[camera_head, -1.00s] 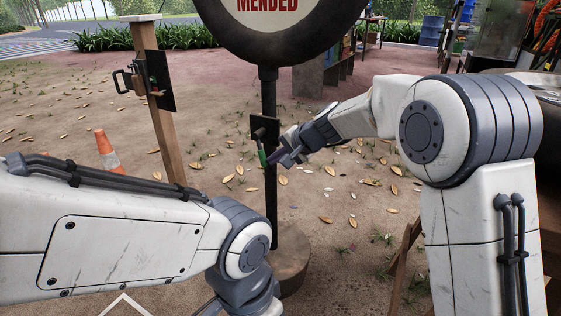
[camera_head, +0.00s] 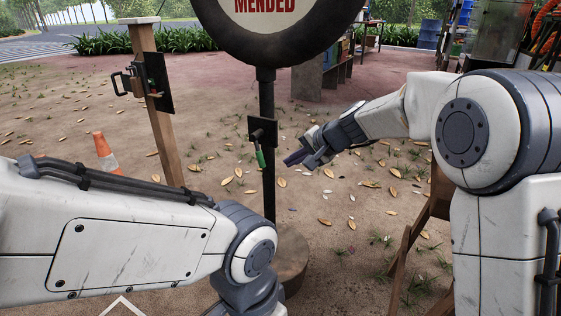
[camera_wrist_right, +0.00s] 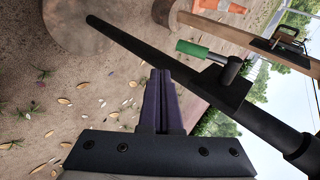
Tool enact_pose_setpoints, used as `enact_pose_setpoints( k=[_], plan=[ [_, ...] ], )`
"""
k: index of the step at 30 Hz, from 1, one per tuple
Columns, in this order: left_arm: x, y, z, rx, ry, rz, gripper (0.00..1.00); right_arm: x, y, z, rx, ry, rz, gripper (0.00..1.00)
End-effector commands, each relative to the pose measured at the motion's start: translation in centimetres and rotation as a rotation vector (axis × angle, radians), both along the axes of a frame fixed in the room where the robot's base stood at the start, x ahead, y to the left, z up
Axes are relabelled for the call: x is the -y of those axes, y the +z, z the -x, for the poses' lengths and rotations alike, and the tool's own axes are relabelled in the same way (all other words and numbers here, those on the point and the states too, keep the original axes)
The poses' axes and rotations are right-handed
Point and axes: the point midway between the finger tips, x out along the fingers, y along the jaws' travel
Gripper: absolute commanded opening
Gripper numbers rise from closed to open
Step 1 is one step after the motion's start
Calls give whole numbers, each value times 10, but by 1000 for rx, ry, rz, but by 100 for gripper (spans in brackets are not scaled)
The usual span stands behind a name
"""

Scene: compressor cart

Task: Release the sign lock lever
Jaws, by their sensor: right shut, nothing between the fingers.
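The sign lock lever (camera_head: 259,151) has a green grip and hangs down from a dark plate on the black sign post (camera_head: 268,189). In the right wrist view the lever's green grip (camera_wrist_right: 192,48) and its dark pivot show on the plate (camera_wrist_right: 222,86). My right gripper (camera_head: 288,160) is to the right of the lever, apart from it, with its fingers together and empty. The fingers also show in the right wrist view (camera_wrist_right: 161,78), below and left of the green grip. The round sign (camera_head: 279,50) tops the post. My left gripper is not seen; only the left arm shows.
A wooden post (camera_head: 160,110) with a black latch plate (camera_head: 158,80) stands to the left. An orange and white cone (camera_head: 106,152) is behind my left arm. The post's round base (camera_head: 290,256) sits on the leaf-strewn ground. A wooden trestle leg (camera_head: 409,250) stands at right.

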Motion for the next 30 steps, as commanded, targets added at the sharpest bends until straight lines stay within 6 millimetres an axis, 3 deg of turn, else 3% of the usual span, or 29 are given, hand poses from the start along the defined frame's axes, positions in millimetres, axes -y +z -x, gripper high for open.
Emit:
enact_pose_setpoints(
  k=[6,13,26,30],
  plan=[
    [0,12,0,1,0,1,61,39,17,28,2,-2,-2,0],
    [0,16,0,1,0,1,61,60,23,45,2,2,-1,0],
    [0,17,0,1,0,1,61,64,23,48,3,5,-1,0],
    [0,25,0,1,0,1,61,49,28,70,-10,67,33,0]
  ],
)
